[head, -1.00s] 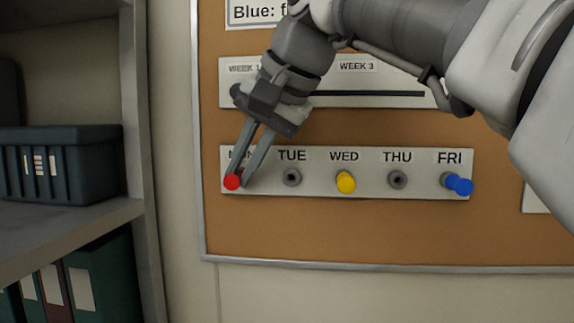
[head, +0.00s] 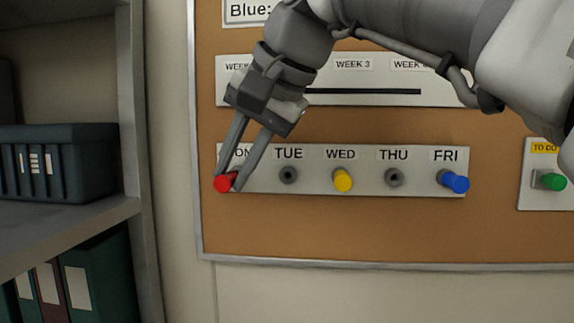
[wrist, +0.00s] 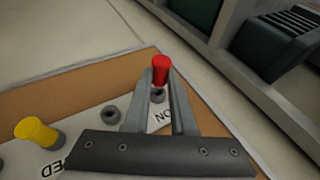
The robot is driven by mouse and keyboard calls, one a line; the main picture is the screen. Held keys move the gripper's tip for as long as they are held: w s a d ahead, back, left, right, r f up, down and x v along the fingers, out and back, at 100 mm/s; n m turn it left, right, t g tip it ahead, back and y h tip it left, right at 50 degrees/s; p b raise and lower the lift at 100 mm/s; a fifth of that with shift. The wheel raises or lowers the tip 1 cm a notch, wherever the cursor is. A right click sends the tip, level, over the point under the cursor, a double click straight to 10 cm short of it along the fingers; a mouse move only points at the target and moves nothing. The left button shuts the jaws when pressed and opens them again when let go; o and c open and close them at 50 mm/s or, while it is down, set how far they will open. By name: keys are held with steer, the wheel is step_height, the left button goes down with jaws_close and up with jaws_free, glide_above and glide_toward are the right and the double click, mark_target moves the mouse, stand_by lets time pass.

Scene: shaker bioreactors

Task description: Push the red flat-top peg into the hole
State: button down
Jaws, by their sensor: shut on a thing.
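The red flat-top peg (head: 222,183) is at the MON place, at the left end of the white weekday strip (head: 310,188). My gripper (head: 230,184) is shut on it, reaching down from above. In the wrist view the red peg (wrist: 161,72) stands between the two fingertips (wrist: 161,85). The grey collar of the MON hole (wrist: 157,96) shows right by its base. I cannot tell whether the peg's tip is inside the hole. The fingers partly cover the MON label.
Empty holes show at TUE (head: 288,175) and THU (head: 393,177). A yellow peg (head: 342,181) is at WED and a blue peg (head: 459,184) at FRI. A green peg (head: 554,181) is on the TO DO plate. A shelf (head: 70,235) stands left of the board.

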steer(key=shift+s, duration=0.15)
steer(key=s, duration=0.2)
steer(key=shift+s+a+b, duration=0.1)
steer(key=shift+s+b, duration=0.25)
steer(key=shift+s, duration=0.05)
stand_by(0.5)
